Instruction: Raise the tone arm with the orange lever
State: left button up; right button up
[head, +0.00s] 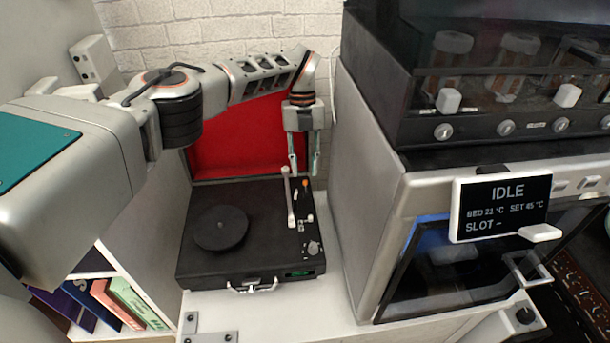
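The record player (205,268) is a black case with its red-lined lid (235,140) open, standing on a white surface. A dark round platter (221,228) is on its left part. The pale tone arm (289,197) lies along the right side of the platter. The small orange lever (305,184) is at the back right of the deck. My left gripper (304,170) points down from above, its two fingers apart, with the fingertips close to the orange lever. I cannot tell whether a finger touches it. My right gripper is not in view.
A large grey machine with a display reading IDLE (507,207) stands close on the right. A black unit with knobs (480,100) sits on top of it. Books (118,300) fill a shelf at the lower left. A white brick wall (200,30) is behind.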

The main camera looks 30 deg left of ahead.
pick_arm(q)
jog(key=shift+v, duration=1.85)
